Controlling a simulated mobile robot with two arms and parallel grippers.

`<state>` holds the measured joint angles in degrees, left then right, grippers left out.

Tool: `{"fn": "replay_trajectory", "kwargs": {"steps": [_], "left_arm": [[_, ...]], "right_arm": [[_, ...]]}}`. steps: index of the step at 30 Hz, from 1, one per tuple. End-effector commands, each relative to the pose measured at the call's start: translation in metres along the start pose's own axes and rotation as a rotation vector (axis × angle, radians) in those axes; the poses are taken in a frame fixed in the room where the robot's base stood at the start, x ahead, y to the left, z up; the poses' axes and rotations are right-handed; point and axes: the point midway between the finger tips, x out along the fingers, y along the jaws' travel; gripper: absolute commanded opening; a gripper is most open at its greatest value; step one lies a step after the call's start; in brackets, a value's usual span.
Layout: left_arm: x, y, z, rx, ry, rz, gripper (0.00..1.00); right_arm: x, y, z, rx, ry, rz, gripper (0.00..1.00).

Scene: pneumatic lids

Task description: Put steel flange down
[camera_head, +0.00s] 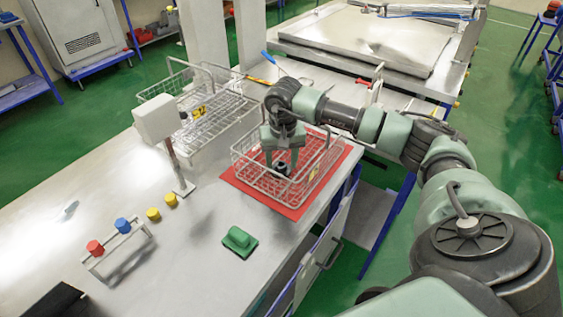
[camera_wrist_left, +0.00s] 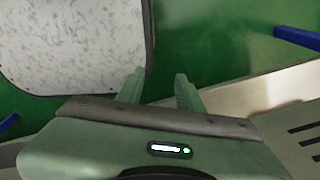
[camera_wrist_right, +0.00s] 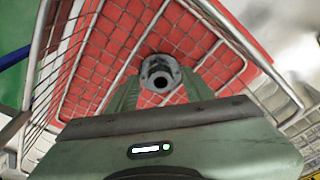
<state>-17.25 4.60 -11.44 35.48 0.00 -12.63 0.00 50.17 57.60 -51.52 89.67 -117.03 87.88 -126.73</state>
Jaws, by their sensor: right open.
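The steel flange (camera_head: 281,169) is a small dark grey ring-shaped part inside the front wire basket (camera_head: 243,165), which stands on a red mat (camera_head: 291,211). In the right wrist view the flange (camera_wrist_right: 160,67) shows its round central hole, with the red mat behind the mesh. My right gripper (camera_head: 283,160) reaches down into the basket. Its fingers are open on either side of the flange; whether they touch it is unclear. My left gripper (camera_wrist_left: 158,86) shows only in the left wrist view. It is open and empty, over green floor.
A second wire basket (camera_head: 213,118) stands behind on the steel table (camera_head: 55,205).

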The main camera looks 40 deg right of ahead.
Motion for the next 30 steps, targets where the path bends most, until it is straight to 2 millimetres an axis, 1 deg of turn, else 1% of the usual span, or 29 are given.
{"fn": "replay_trajectory", "kwargs": {"steps": [5, 12, 16, 21, 30], "left_arm": [[0.012, 0.0, 0.0, 0.0, 0.002, 0.0, 0.36], [0.025, 0.0, 0.0, 0.0, 0.003, 0.0, 0.36], [0.028, 0.0, 0.001, 0.0, 0.003, 0.0, 0.36], [0.03, 0.0, 0.001, 0.0, 0.003, 0.0, 0.36], [0.029, 0.0, 0.0, 0.0, 0.003, 0.0, 0.36]], "right_arm": [[-0.029, -0.001, -0.002, 0.001, 0.007, -0.004, 0.51], [-0.081, -0.001, -0.001, 0.0, 0.005, -0.003, 0.51], [-0.102, -0.001, -0.001, 0.001, 0.004, -0.003, 0.51], [-0.115, 0.0, 0.0, 0.0, 0.002, -0.001, 0.51], [-0.116, 0.0, 0.0, 0.0, 0.001, -0.001, 0.51]]}}
